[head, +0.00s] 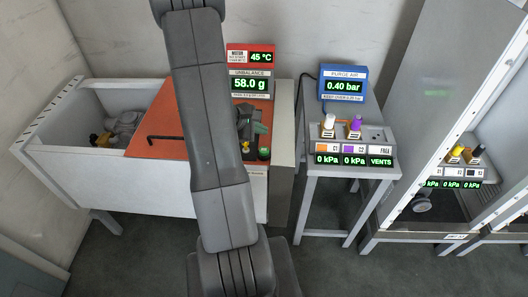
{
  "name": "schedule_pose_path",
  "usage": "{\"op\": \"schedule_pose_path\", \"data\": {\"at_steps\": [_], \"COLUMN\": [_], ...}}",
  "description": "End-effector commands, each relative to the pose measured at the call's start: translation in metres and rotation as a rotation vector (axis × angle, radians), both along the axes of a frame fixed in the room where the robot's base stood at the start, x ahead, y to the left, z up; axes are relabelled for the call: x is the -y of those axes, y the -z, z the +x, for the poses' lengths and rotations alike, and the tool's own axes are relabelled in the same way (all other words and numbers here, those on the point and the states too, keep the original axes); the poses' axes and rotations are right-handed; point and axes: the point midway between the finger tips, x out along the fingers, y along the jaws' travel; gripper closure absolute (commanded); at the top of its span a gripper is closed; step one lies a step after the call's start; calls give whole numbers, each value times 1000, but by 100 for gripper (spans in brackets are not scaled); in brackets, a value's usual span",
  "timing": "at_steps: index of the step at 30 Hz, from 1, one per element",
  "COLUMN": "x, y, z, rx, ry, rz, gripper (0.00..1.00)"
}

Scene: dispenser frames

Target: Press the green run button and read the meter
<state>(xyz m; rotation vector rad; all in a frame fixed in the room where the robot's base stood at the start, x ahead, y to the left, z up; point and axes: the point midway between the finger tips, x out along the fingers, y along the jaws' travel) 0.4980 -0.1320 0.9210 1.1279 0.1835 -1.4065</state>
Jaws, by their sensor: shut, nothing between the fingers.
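A green button (264,154) sits at the right end of the orange-topped machine, just right of my arm. My gripper (258,130) is partly hidden behind my own arm. It looks shut and empty, and shows just above the green button in the picture; I cannot tell whether it touches anything. The unbalance meter (250,84) stands behind the machine and reads 58.0 g. Above it, a red motor display (251,56) reads 45 °C.
A blue purge air display (343,84) reads 0.40 bar. Below it, a grey stand (375,133) carries a white and a purple knob and 0 kPa readouts. A white bin (60,128) holds grey and yellow parts at left. A tall grey-framed cabinet stands at right.

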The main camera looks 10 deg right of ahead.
Motion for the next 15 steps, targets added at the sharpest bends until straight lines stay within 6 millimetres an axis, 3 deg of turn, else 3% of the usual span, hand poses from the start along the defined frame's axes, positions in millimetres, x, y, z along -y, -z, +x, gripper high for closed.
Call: {"op": "schedule_pose_path", "data": {"at_steps": [1, 7, 15], "x": [0, 0, 0], "y": [12, 43, 62], "z": [0, 0, 0], "rx": [-1, -2, 1], "ry": [0, -1, 1], "rz": [0, 0, 0], "gripper": [100, 100, 100]}}
